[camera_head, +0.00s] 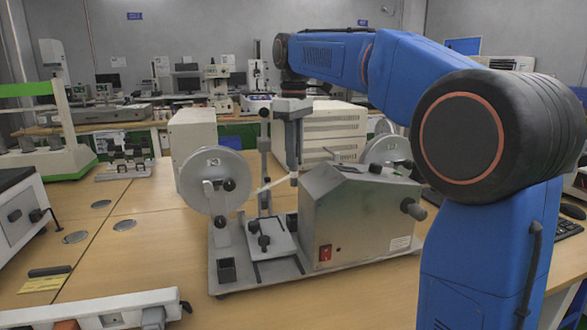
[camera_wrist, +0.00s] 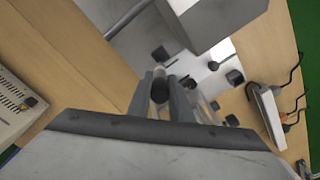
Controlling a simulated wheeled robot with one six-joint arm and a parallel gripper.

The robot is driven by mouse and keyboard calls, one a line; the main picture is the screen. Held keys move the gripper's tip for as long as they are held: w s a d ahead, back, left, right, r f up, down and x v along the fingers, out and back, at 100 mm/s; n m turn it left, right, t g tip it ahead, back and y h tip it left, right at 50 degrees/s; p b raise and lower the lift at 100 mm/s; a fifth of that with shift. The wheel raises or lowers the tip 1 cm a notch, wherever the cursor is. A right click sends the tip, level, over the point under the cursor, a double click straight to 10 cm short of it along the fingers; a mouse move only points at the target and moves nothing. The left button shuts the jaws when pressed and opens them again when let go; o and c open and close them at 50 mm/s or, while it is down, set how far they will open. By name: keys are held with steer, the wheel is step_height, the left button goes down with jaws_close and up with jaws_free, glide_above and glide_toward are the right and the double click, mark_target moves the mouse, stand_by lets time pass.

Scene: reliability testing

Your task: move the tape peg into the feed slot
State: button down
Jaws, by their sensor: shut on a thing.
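My gripper (camera_head: 293,170) points straight down beside the grey metal machine (camera_head: 352,218), over its left part. It is shut on what I take to be the tape peg, mostly hidden between the fingers. A thin pale strip (camera_head: 274,185) runs from the fingertips down to the left, toward the upright post. In the wrist view my fingers (camera_wrist: 166,88) have a dark round part (camera_wrist: 159,91) between them; I cannot tell whether it is held or lies below. The feed slot cannot be made out clearly in either view.
A large pale reel (camera_head: 214,178) stands left of the gripper, with a second reel (camera_head: 386,150) behind the machine. A small platform with black knobs (camera_head: 263,241) lies below. Cream cabinets (camera_head: 330,128) stand close behind.

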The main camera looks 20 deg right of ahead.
mark_target(295, 186)
steer(key=shift+s+f, duration=0.1)
steer(key=shift+f, duration=3.85)
steer(key=shift+f, duration=0.2)
steer(key=shift+f, duration=0.7)
steer(key=shift+f, duration=0.2)
steer(key=shift+f, duration=0.6)
steer(key=shift+f, duration=0.35)
steer(key=c, duration=1)
jaws_free()
